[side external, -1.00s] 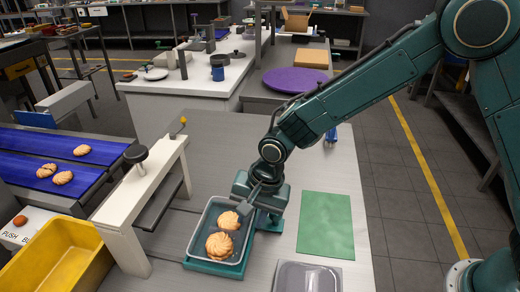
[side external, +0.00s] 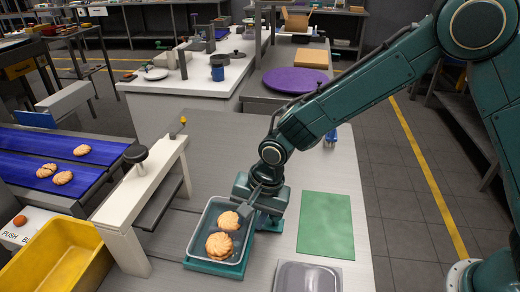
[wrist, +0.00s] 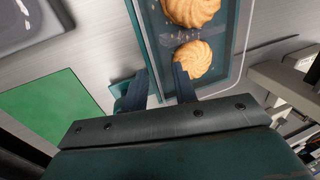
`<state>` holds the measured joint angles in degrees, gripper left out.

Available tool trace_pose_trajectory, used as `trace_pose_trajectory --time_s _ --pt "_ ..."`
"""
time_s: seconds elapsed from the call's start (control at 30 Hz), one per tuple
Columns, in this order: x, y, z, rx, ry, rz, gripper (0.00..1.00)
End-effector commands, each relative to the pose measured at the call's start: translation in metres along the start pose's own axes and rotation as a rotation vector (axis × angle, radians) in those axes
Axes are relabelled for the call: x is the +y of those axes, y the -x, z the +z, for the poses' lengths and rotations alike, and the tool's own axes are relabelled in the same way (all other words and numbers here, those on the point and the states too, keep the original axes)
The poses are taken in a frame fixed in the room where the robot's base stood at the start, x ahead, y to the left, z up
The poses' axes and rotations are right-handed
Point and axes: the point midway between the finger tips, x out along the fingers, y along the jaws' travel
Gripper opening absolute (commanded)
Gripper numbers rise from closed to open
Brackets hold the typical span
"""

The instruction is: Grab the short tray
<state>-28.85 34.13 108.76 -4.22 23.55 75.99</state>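The short tray (side external: 241,252) is a metal tray with a dark inside and a pale rim, sitting on a teal base (side external: 217,270). Two golden biscuits lie in it: one nearer biscuit (side external: 219,246) and one farther biscuit (side external: 229,220). My gripper (side external: 250,207) is low at the tray's far right side. In the wrist view my gripper (wrist: 160,88) has its fingers apart, one outside the tray wall and one over the inside beside a biscuit (wrist: 192,61). The tray's wall (wrist: 148,45) runs between them; visible space remains around it. Contact with the wall cannot be made out.
A green mat (side external: 325,225) lies to the right, with a grey lidded container (side external: 308,278) in front. A white gantry (side external: 140,195) stands left of the tray. Beyond it are a blue conveyor (side external: 50,158) with biscuits and a yellow bin (side external: 88,262). The table behind the tray is clear.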

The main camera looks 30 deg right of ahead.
Motion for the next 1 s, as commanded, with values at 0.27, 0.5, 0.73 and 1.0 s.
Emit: trace_pose_trajectory --time_s 0.27,0.5,0.73,1.0 --pt "0.000 0.000 0.000 0.000 0.000 0.000 0.18" --pt "0.000 0.000 0.000 0.000 0.000 0.000 0.00" --pt "0.000 0.000 0.000 0.000 0.000 0.000 0.00" --pt "-0.004 0.012 0.000 0.001 0.000 -0.004 0.00"
